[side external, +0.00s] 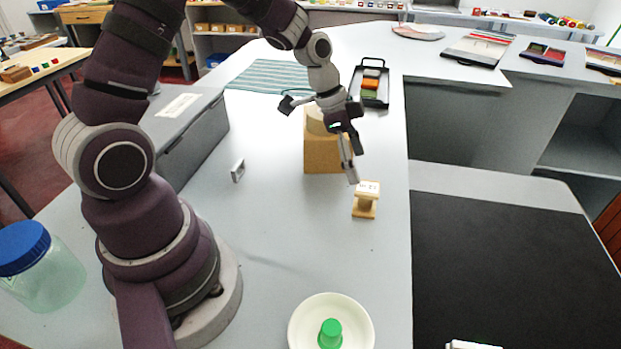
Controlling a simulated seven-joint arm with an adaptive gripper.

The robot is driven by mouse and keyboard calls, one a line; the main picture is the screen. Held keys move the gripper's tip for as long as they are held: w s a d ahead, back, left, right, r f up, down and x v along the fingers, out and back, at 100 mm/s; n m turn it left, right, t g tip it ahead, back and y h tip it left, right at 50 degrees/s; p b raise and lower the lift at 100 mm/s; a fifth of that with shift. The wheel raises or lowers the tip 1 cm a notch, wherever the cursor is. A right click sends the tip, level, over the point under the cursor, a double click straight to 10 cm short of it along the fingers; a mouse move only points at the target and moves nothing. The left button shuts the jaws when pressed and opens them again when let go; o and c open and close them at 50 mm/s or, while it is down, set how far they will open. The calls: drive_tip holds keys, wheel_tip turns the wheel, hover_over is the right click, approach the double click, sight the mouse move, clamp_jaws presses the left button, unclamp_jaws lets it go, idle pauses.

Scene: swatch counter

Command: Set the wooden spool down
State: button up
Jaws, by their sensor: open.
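The wooden spool (364,207) stands upright on the grey counter, right of the middle of the side external view. A white label with dark marks shows on its top. My gripper (322,142) is open, above and to the left of the spool. One finger reaches down close to the spool's top; I cannot tell whether it touches. The other finger points out to the left. Nothing is seen between the fingers. A wooden block (326,158) stands behind the spool, partly hidden by my gripper.
A white bowl (297,333) holding a green piece (330,334) is at the front. A grey box (190,135) and a small metallic piece (238,171) are left. A black-framed tray (372,98) and a striped cloth (268,76) lie behind. Counter between spool and bowl is clear.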

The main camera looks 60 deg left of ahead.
drive_tip(key=s+d+r+n+t+y, duration=0.1)
drive_tip(key=s+r+n+t+y, duration=0.1)
drive_tip(key=s+r+n, duration=0.7)
drive_tip(key=shift+s+r+y, duration=0.6)
drive_tip(key=shift+s+r, duration=1.05)
drive_tip(key=shift+s, duration=1)
